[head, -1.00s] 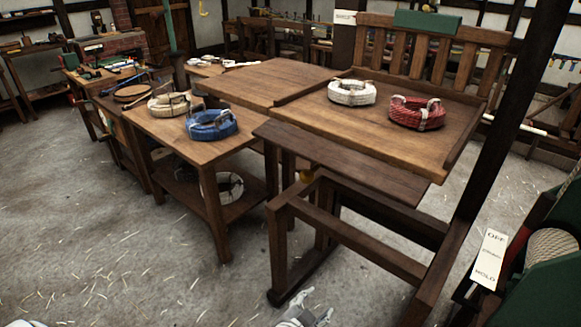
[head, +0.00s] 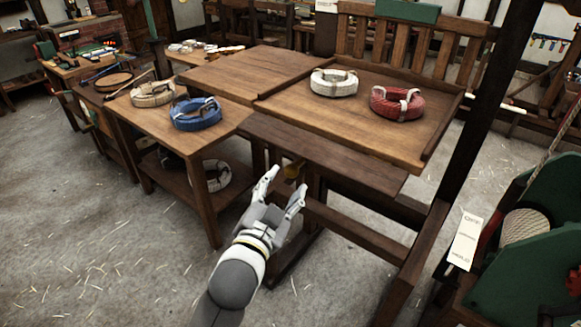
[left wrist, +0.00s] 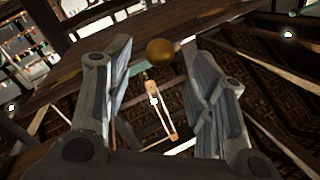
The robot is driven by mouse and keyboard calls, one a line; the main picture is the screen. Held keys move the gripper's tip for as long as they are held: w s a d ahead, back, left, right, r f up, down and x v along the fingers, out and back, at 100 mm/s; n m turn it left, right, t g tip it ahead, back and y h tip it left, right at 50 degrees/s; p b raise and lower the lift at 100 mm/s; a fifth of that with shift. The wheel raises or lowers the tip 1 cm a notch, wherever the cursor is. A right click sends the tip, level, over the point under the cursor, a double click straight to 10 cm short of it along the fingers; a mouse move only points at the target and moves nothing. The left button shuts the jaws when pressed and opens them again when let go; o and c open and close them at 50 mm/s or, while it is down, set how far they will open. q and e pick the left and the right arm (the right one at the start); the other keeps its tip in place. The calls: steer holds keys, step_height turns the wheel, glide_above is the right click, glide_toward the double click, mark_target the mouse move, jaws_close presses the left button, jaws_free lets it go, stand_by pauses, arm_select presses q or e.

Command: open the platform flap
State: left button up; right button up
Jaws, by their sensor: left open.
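The wooden platform (head: 345,118) carries coils on its right part. A flat wooden panel (head: 245,72) lies on its left, and a narrower board (head: 325,150) runs along its front; I cannot tell for sure which is the flap. A round brass knob (head: 293,170) sits under the front board and also shows in the left wrist view (left wrist: 160,52). My left gripper (head: 282,188) is open and empty, below and just in front of the knob. In the left wrist view the knob appears between and beyond the fingers; contact is not visible. My right gripper is out of view.
A white coil (head: 334,83) and a red coil (head: 397,103) lie on the platform. A side table (head: 165,130) at left holds a blue coil (head: 196,114) and a tan coil (head: 153,94). A dark post (head: 480,150) and green machine (head: 530,245) stand at right. Floor at left is clear.

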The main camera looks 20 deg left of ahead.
mark_target(289, 176)
arm_select(q)
steer(key=shift+w+p, duration=0.55)
steer(key=shift+w, duration=2.5)
steer(key=shift+c, duration=0.4)
jaws_close()
